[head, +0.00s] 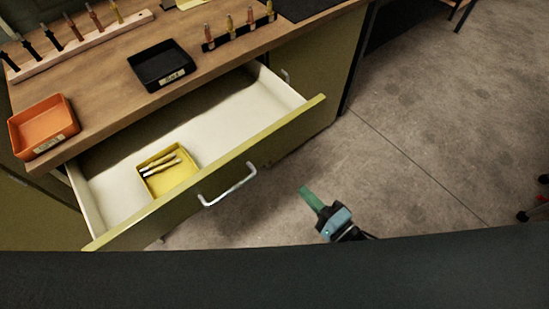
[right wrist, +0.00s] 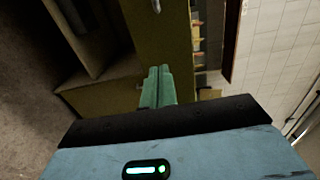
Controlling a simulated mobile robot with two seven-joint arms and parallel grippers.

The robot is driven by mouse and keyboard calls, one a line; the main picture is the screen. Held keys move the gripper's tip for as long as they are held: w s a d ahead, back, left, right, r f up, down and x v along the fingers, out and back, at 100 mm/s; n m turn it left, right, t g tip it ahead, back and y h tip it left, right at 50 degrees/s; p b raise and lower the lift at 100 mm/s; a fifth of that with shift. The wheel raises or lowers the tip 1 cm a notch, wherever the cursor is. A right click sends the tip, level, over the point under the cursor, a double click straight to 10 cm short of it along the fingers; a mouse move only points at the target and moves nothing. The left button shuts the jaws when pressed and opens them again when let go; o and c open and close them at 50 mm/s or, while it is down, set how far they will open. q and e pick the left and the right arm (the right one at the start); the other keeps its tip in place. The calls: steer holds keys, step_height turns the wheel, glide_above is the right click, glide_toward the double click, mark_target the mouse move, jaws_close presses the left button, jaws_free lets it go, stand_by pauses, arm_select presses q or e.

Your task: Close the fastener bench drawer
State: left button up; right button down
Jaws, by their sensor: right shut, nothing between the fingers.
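The fastener bench drawer (head: 225,118) is pulled well out from under the wooden bench top in the head view. Its olive front has a silver bar handle (head: 228,188). A yellow tray (head: 168,180) with a few pale, dark-tipped tools lies inside on the white drawer floor. My right gripper (head: 311,199) is to the right of the handle, apart from it, over the floor. Its green fingers are together and empty; they also show in the right wrist view (right wrist: 158,86), pointing toward an olive panel. My left gripper is not in view.
On the bench top (head: 105,90) are an orange bin (head: 43,125), a black bin (head: 161,65) and racks of upright tools (head: 240,30). An olive cabinet (head: 300,75) stands beside the drawer. The concrete floor (head: 430,120) to the right is mostly clear.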

mark_target(267, 152)
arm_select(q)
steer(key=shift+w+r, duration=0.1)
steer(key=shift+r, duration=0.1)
arm_select(e)
steer(key=x, duration=1.2)
steer(key=shift+w+a, duration=0.25)
steer(key=shift+w, duration=0.05)
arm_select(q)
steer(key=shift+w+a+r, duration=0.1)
